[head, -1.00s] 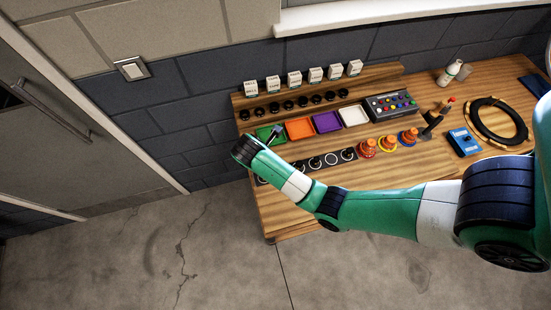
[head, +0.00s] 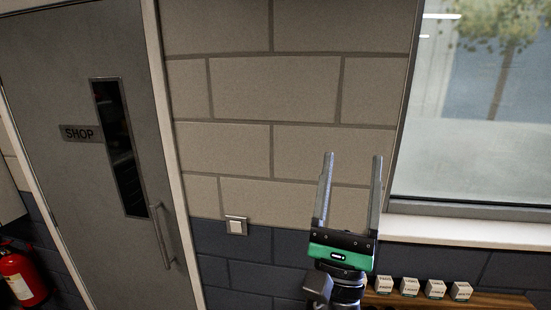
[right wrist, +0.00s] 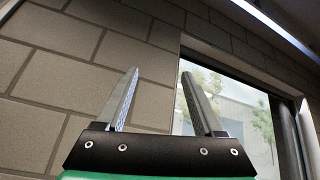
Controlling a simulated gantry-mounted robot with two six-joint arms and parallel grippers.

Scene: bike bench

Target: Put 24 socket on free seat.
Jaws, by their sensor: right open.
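My right gripper (head: 350,157) points upward in front of the block wall in the head view. Its two fingers stand wide apart with nothing between them. It also shows in the right wrist view (right wrist: 163,72), open and empty, against the wall and window. The 24 socket and the free seat are not in view. My left gripper is not in view.
A wooden shelf (head: 420,299) with several small white labelled boxes (head: 410,286) shows at the bottom right. A window (head: 475,110) with a white sill is above it. A grey door (head: 60,180), a wall switch (head: 236,226) and a red extinguisher (head: 22,278) are at left.

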